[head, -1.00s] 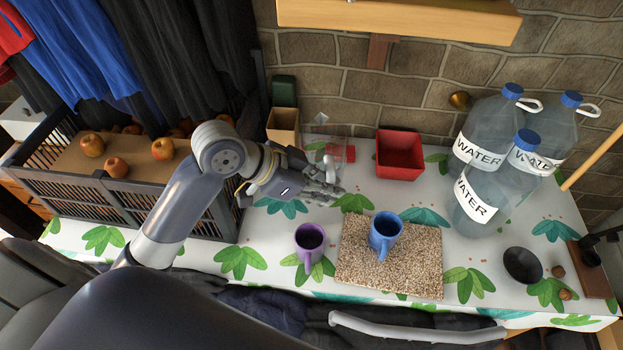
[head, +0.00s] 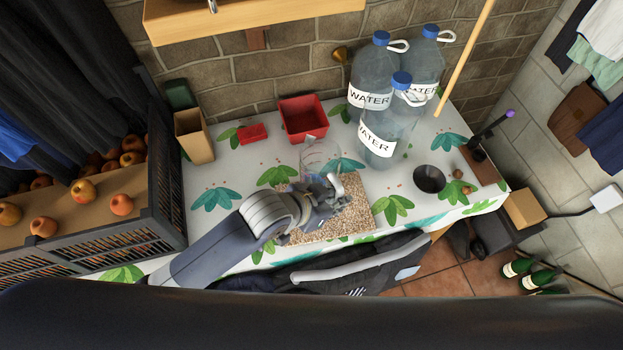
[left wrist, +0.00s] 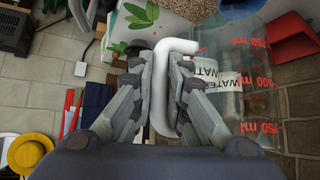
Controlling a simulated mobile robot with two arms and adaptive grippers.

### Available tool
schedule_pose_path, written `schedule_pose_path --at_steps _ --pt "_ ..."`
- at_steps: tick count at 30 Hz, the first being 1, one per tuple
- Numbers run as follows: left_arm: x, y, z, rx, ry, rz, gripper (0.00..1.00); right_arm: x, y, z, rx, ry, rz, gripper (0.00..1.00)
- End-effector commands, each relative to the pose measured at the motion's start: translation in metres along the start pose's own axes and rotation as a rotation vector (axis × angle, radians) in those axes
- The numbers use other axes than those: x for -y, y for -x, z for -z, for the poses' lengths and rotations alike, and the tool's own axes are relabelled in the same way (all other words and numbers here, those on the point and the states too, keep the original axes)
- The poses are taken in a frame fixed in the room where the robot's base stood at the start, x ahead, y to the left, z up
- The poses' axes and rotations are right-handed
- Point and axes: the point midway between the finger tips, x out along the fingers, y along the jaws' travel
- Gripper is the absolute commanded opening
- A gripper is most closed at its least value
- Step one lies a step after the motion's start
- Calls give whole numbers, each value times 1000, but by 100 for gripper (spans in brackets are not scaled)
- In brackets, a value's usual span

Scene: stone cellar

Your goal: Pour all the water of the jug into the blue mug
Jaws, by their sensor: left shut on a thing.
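My left gripper (head: 328,192) is over the speckled mat (head: 352,219) and shut on the jug's white handle, seen in the left wrist view (left wrist: 172,62). The clear jug (head: 318,157) has red volume marks and is hard to make out in the head view; it also shows in the left wrist view (left wrist: 232,65). I cannot tell its exact tilt or the water level. My right gripper is not in view.
Several large water bottles (head: 381,137) stand right of the mat. A red box (head: 303,124) is behind it, and a tan box (head: 194,140) stands back left. A dark bowl (head: 429,179) lies to the right. The fruit crate (head: 120,250) borders the left.

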Motion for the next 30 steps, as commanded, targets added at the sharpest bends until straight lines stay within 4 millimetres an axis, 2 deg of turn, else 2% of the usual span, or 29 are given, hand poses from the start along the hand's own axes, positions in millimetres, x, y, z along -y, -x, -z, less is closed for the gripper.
schedule_pose_path --at_steps 3,11,21,30 --pt "-10 -1 5 -4 -9 -8 0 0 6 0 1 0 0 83" --pt "-16 -2 4 17 61 -79 0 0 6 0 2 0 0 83" --pt "-24 -2 1 67 232 -250 0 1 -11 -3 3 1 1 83" --pt "-24 -2 2 89 311 -330 0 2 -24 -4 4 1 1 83"
